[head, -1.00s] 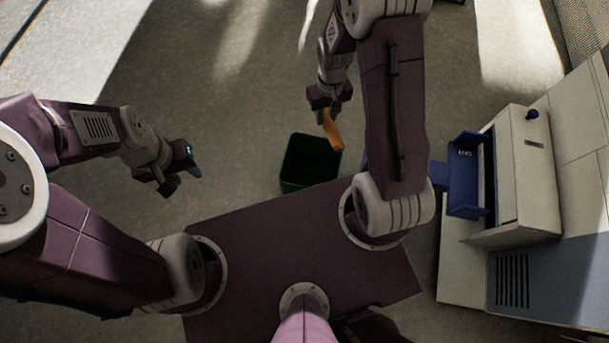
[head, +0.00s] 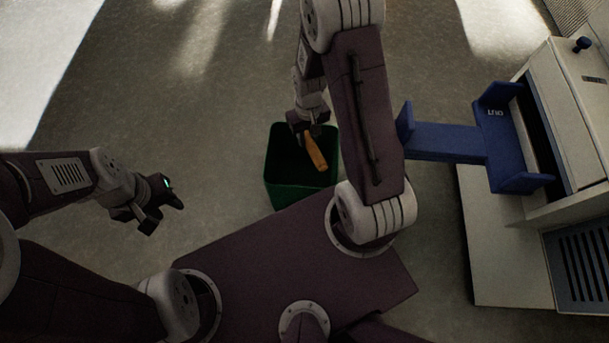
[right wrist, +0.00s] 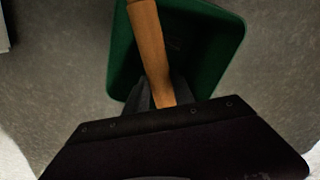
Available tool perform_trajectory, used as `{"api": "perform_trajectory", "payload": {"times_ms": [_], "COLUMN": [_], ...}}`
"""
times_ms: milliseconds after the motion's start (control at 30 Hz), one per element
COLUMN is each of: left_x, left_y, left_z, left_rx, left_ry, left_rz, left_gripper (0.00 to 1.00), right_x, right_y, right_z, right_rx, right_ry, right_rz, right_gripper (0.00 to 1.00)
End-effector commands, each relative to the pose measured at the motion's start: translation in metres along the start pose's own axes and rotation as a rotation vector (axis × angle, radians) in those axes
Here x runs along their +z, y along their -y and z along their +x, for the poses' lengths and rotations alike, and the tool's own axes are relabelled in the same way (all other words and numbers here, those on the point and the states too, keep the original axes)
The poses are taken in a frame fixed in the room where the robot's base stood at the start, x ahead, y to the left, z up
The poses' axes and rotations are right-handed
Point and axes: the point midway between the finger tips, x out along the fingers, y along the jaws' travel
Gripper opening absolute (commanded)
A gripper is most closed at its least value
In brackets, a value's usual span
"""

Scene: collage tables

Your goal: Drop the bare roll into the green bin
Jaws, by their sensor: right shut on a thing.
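The bare roll (head: 315,153) is an orange-brown tube. My right gripper (head: 307,132) is shut on it near one end, and the rest of the roll sticks out. The green bin (head: 284,194) stands on the floor with its dark opening facing up. In the head view the roll and the gripper overlap the bin's opening. In the right wrist view the roll (right wrist: 150,45) crosses in front of the green bin (right wrist: 215,50); the roll's height over the rim is hard to tell. My left gripper (head: 155,217) is empty at the left, its jaws apart, away from the bin.
A blue cradle (head: 450,141) marked with lettering juts from a pale machine (head: 570,100) at the right. Bare grey floor (head: 215,130) lies left of the bin.

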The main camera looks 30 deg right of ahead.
Motion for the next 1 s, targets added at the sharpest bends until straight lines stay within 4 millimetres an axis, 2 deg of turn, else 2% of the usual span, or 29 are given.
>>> {"api": "perform_trajectory", "payload": {"times_ms": [167, 533, 633, 867, 900, 967, 1000], "left_x": [0.001, 0.007, 0.007, 0.007, 0.007, 0.007, 0.007], "left_y": [0.0, 0.001, 0.001, 0.001, 0.001, 0.001, 0.001], "left_z": [0.01, 0.064, 0.069, 0.066, 0.066, 0.066, 0.066], "left_rx": [0.0, 0.0, 0.0, 0.0, 0.0, 0.0, 0.0], "left_ry": [0.0, 0.0, 0.0, 0.0, 0.0, 0.0, 0.0], "left_rz": [0.0, 0.0, 0.0, 0.0, 0.0, 0.0, 0.0], "left_gripper": [0.36, 0.36, 0.36, 0.36, 0.36, 0.36, 0.36], "right_x": [0.0, 0.0, 0.0, 0.0, 0.0, 0.0, 0.0], "right_y": [0.0, 0.0, 0.0, 0.0, 0.0, 0.0, 0.0], "right_z": [0.009, 0.058, 0.061, 0.059, 0.059, 0.059, 0.059], "right_rx": [0.0, 0.0, 0.0, 0.0, 0.0, 0.0, 0.0], "right_ry": [0.0, -0.001, -0.001, -0.001, -0.001, 0.0, 0.0], "right_rz": [0.0, 0.0, 0.0, 0.0, 0.0, 0.0, 0.0], "right_gripper": [0.0, 0.0, 0.0, 0.0, 0.38, 0.55, 0.55]}}
